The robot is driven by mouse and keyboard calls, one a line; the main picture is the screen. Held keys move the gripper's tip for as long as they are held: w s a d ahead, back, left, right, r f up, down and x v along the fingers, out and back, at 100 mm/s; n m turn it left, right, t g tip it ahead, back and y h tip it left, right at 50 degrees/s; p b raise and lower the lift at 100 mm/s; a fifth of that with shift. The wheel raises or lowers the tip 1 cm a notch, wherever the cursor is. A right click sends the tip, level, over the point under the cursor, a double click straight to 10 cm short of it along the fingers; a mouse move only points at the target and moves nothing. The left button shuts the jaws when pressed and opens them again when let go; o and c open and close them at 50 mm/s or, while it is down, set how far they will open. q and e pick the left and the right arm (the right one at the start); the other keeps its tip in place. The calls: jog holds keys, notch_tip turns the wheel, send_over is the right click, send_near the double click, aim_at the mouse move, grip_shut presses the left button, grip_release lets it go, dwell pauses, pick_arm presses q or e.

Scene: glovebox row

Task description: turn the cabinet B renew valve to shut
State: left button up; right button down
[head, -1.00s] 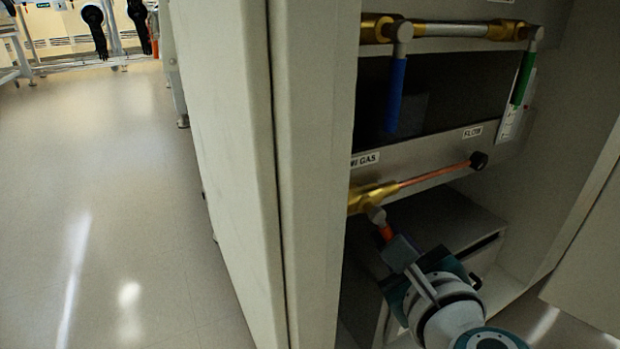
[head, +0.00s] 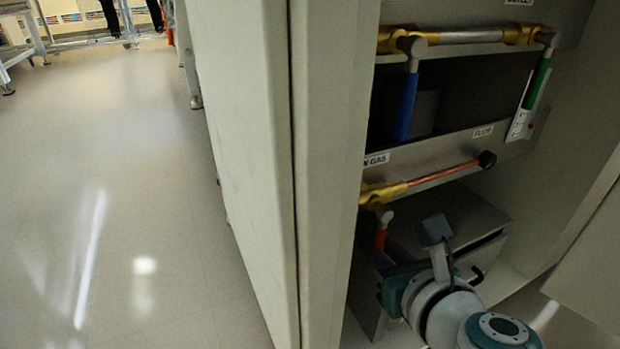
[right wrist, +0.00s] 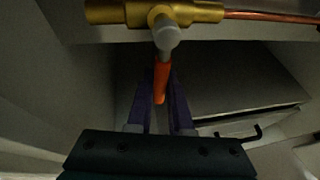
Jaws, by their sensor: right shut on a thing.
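An orange valve handle (head: 381,236) hangs down from a brass valve body (head: 384,194) on the lower copper pipe inside the cabinet. It points roughly across the pipe. My right gripper (head: 388,252) is at this handle, its body below it. In the right wrist view the two purple fingers of the gripper (right wrist: 160,92) stand on either side of the orange handle (right wrist: 161,82) and are shut on it; the brass valve (right wrist: 150,13) is just above. Which valve is labelled renew I cannot read. My left gripper is not in view.
A blue handle (head: 406,106) and a green handle (head: 537,84) hang from the upper pipe (head: 470,36). A grey box (head: 470,225) stands behind my right gripper. The cabinet's side panel (head: 318,170) stands close on the left; open floor (head: 110,200) lies beyond it.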

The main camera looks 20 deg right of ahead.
dwell(0.3)
jog(key=c, duration=0.8)
grip_release()
jog(key=shift+c, duration=0.2)
jog(key=p+v, duration=0.2)
jog(key=v, duration=0.8)
